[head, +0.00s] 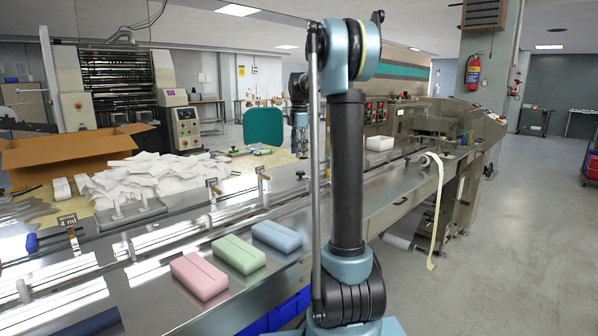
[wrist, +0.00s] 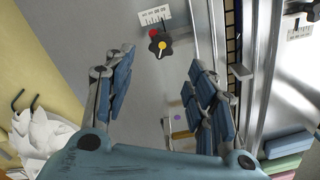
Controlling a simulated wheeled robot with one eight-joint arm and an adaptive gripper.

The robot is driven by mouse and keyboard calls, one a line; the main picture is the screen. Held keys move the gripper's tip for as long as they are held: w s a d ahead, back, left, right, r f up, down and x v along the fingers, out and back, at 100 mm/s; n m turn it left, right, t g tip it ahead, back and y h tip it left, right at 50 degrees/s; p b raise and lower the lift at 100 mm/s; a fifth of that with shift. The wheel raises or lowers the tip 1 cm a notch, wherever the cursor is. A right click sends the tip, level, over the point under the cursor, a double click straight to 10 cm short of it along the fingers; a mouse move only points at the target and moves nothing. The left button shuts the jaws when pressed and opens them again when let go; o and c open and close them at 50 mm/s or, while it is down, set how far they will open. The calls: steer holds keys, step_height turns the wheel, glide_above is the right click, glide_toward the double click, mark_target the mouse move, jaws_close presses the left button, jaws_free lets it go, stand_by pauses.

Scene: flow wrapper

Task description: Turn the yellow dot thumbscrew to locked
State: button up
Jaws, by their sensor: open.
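The yellow dot thumbscrew (wrist: 158,47) is a dark lobed knob with a yellow mark on its face, seen at the upper middle of the wrist view. A red dot (wrist: 153,32) sits at its upper edge, and a white scale plate (wrist: 155,15) lies just beyond it. My gripper (wrist: 162,57) is open and empty. Its two blue-padded fingers stand to either side of the knob in the picture, apart from it. I cannot tell the height between fingertips and knob. In the head view my arm hides part of the machine, and I cannot pick out this thumbscrew there.
A metal rail runs right of the knob in the wrist view. White packets (head: 155,178) are heaped beside a cardboard box (head: 75,155). Pink (head: 200,275), green (head: 238,254) and blue (head: 277,236) blocks lie on the machine's near ledge. Floor to the right is clear.

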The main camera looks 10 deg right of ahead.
mark_target(299, 172)
step_height(299, 172, down, 8)
steer(key=shift+f, duration=0.1)
stand_by(0.4)
steer(key=c, duration=1.1)
